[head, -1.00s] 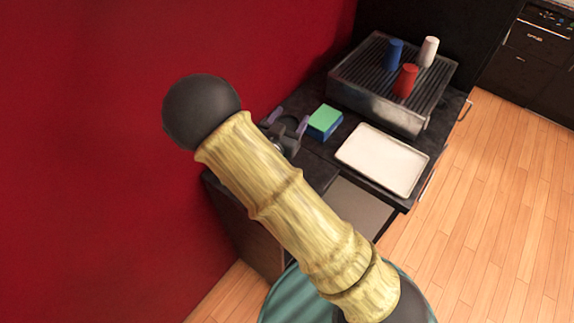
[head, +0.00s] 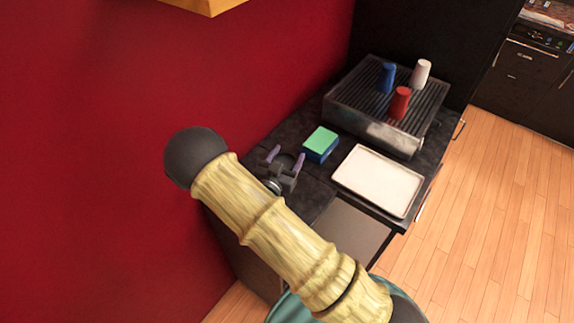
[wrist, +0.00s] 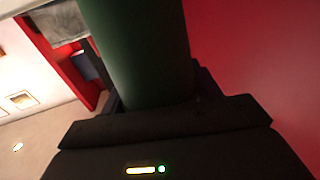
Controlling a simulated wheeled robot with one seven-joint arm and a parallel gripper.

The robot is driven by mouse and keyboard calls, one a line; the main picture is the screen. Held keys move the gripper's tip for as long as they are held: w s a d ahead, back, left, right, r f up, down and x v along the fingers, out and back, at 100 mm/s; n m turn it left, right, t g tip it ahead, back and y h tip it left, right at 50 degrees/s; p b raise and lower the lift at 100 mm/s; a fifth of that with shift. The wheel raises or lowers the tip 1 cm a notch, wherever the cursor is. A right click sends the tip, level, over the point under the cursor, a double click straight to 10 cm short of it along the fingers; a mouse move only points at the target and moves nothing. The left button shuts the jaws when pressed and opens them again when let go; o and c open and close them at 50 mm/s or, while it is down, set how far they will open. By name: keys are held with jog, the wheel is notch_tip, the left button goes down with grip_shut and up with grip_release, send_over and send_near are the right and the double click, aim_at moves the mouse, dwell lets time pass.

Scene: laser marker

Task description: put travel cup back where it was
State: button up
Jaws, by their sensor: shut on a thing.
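The travel cup (wrist: 140,50) is a dark green cylinder filling the top middle of the wrist view. My gripper (head: 285,160) is shut on it. In the head view my gripper, with purple finger parts, shows just past my yellow arm, over the left end of the dark counter (head: 312,192), close to the red wall. A dark round shape between the fingers may be the cup's end; the rest of the cup is hard to make out there. I cannot tell the gripper's exact height above the counter.
A green and blue block (head: 320,144) lies right of my gripper. A white tray (head: 378,181) lies near the counter's front edge. A ribbed metal grill (head: 368,125) behind holds blue (head: 387,78), red (head: 400,103) and white (head: 421,74) cups. A yellow wooden edge (head: 205,6) shows at top.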

notch_tip(320, 180, down, 3)
jog(key=shift+f+p, duration=0.2)
jog(key=shift+p, duration=0.5)
jog(key=shift+f, duration=0.35)
jog(key=shift+f, duration=0.1)
jog(key=shift+f, duration=0.15)
jog(key=o, duration=0.7)
